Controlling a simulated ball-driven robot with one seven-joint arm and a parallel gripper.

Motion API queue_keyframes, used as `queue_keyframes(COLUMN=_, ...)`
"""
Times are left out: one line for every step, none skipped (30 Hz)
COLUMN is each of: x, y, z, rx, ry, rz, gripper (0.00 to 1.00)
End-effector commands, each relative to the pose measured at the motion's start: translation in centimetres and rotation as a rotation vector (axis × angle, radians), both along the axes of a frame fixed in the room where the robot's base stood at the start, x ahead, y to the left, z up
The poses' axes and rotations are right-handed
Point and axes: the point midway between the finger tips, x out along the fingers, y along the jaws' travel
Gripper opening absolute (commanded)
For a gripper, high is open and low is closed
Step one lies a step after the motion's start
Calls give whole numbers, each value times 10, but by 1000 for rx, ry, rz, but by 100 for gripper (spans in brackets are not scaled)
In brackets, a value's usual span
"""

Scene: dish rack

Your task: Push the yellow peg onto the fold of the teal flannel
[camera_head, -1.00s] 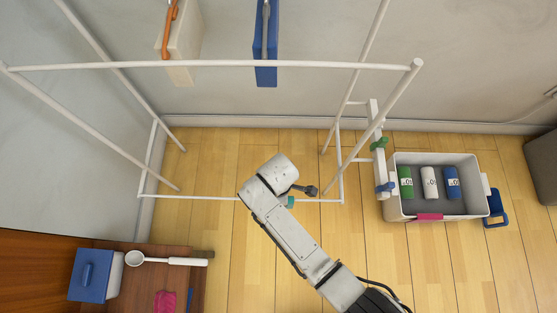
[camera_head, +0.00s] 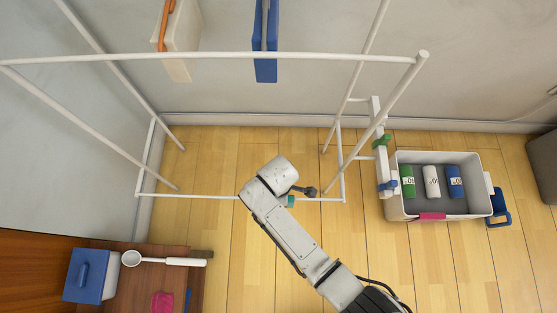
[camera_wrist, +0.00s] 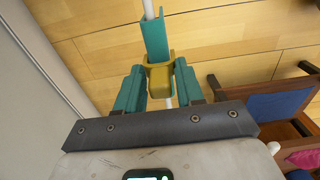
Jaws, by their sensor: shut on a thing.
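In the wrist view the yellow peg (camera_wrist: 159,74) sits between the two teal fingers of my gripper (camera_wrist: 159,84), which is shut on it. The teal flannel (camera_wrist: 154,36) hangs folded over a thin white rail just beyond the peg. The peg's far end meets or overlaps the flannel's near end in the picture; how far it grips the fold I cannot tell. In the head view my arm reaches to the rack's low white rail (camera_head: 210,197). A small teal patch shows there beside my wrist, and the peg is hidden.
White rack bars (camera_head: 210,58) cross overhead, with cream and blue boards hanging behind. A grey bin (camera_head: 398,205) with green, white and blue rolls stands right, beside a white post with green and blue clips. A wooden bench (camera_head: 130,290) is lower left. Floor between is clear.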

Motion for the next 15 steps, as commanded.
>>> queue_keyframes(x=0, y=0, z=0, rx=0, ry=0, rz=0, gripper=0)
queue_keyframes(x=0, y=0, z=0, rx=0, ry=0, rz=0, gripper=0)
queue_keyframes(x=0, y=0, z=0, rx=0, ry=0, rz=0, gripper=0)
queue_keyframes(x=0, y=0, z=0, rx=0, ry=0, rz=0, gripper=0)
queue_keyframes(x=0, y=0, z=0, rx=0, ry=0, rz=0, gripper=0)
queue_keyframes(x=0, y=0, z=-1, rx=0, ry=0, rz=0, gripper=0)
queue_keyframes(x=0, y=0, z=-1, rx=0, ry=0, rz=0, gripper=0)
queue_keyframes(x=0, y=0, z=-1, rx=0, ry=0, rz=0, gripper=0)
queue_keyframes(x=0, y=0, z=-2, rx=0, ry=0, rz=0, gripper=0)
queue_keyframes(x=0, y=0, z=-2, rx=0, ry=0, rz=0, gripper=0)
queue_keyframes(x=0, y=0, z=-2, rx=0, ry=0, rz=0, gripper=0)
queue_keyframes(x=0, y=0, z=-3, rx=0, ry=0, rz=0, gripper=0)
queue_keyframes(x=0, y=0, z=-3, rx=0, ry=0, rz=0, gripper=0)
queue_keyframes(x=0, y=0, z=-3, rx=0, ry=0, rz=0, gripper=0)
queue_keyframes(x=0, y=0, z=-4, rx=0, ry=0, rz=0, gripper=0)
